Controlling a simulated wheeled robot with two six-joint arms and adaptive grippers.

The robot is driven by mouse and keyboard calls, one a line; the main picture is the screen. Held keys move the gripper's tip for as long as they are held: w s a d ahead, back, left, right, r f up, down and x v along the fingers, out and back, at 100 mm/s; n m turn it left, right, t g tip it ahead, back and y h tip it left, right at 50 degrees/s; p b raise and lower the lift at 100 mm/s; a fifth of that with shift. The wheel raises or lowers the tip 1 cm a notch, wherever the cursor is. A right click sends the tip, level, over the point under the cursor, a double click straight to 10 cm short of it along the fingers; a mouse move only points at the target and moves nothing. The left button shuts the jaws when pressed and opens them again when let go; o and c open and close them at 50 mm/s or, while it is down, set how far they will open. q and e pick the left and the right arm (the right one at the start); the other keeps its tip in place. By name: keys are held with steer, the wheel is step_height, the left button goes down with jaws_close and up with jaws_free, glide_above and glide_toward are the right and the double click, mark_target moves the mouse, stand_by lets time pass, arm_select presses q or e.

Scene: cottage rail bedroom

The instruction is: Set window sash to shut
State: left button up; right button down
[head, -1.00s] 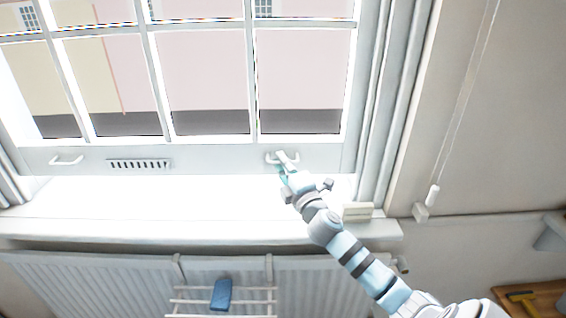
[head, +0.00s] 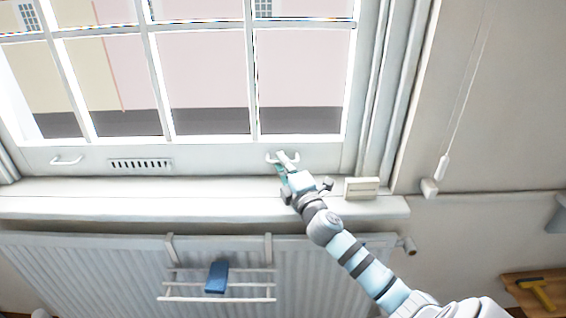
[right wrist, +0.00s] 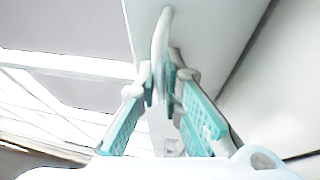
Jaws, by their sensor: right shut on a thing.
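The white window sash (head: 215,158) has its bottom rail right above the sill (head: 130,196). No clear gap shows between them, though a thin one cannot be ruled out. The sash's right handle (head: 268,158) is a white bow; a matching left handle (head: 67,161) is free. My right gripper (head: 284,168) is at the right handle. In the right wrist view, its teal fingers (right wrist: 160,92) are closed around the white handle (right wrist: 160,40), hiding part of it. My left gripper is not in view.
A small cream box (head: 361,188) stands on the sill right of my gripper. Below are a radiator (head: 110,275) and a rack (head: 175,298) holding a blue object (head: 217,276). A blind cord (head: 443,166) hangs at the right. A hammer (head: 536,289) lies lower right.

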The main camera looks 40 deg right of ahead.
steer(key=c, duration=2)
jaws_free()
steer(key=shift+f, duration=0.45)
steer(key=shift+d+r, duration=0.1)
steer(key=v, duration=1.2)
steer(key=shift+r, duration=0.15)
